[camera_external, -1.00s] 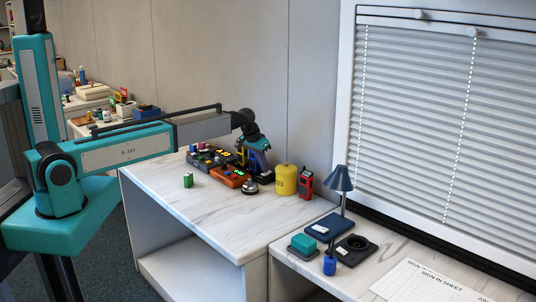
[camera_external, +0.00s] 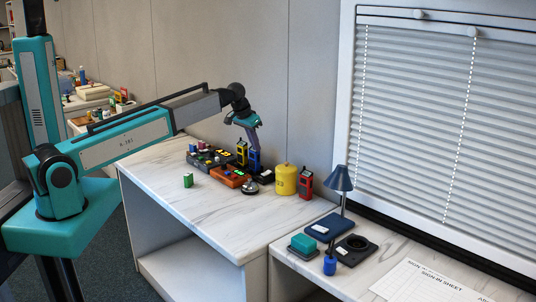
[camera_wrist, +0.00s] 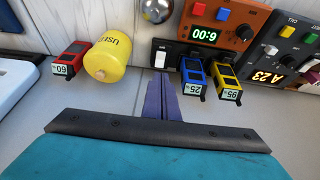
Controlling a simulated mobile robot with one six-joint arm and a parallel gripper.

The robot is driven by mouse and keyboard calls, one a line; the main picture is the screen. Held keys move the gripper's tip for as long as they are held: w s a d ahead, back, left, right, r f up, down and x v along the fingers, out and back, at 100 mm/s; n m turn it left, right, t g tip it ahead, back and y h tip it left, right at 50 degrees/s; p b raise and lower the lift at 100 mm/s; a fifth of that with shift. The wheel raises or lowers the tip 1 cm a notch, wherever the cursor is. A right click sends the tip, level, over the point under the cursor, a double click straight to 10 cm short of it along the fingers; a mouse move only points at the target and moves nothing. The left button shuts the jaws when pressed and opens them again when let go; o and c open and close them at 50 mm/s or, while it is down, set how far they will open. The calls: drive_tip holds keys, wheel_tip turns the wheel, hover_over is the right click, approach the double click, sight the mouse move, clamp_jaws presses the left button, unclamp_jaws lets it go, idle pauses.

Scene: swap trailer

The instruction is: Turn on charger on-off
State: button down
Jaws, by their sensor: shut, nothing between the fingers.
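A small black box with a white switch (camera_wrist: 162,58), which looks like the charger on-off, lies on the desk just beyond my fingertips in the wrist view. In the outside view the dark box (camera_external: 264,177) is at the back of the desk, right of the orange device. I cannot tell the switch's position. My gripper (camera_wrist: 161,82) is shut and empty, its purple fingers pointing at the box. In the outside view my gripper (camera_external: 257,149) is raised above the desk near the box. A blue radio (camera_wrist: 193,78) and a yellow radio (camera_wrist: 226,82) stand right beside the box.
The orange clock device (camera_wrist: 221,20) and a dark button panel (camera_wrist: 290,45) are close by. A yellow canister (camera_wrist: 105,60) and red radio (camera_wrist: 70,60) stand left in the wrist view. A silver bell (camera_external: 249,188) is in front.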

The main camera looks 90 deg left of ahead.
drive_tip(key=shift+v, duration=0.9)
drive_tip(key=shift+a+f+b, duration=0.1)
drive_tip(key=shift+f+b, duration=0.05)
drive_tip(key=shift+b, duration=0.35)
drive_tip(key=shift+w+a+b, duration=0.35)
drive_tip(key=shift+w+b, duration=0.1)
drive_tip(key=shift+b, duration=0.8)
drive_tip(key=shift+r, duration=0.25)
drive_tip(key=shift+f, duration=0.1)
drive_tip(key=p, duration=0.3)
hover_over(267, 172)
drive_tip(key=f, duration=0.6)
drive_tip(key=d+f, duration=0.1)
drive_tip(key=f, duration=0.3)
drive_tip(key=shift+s+f, duration=0.1)
drive_tip(key=shift+s, duration=0.2)
drive_tip(key=shift+x, duration=1.25)
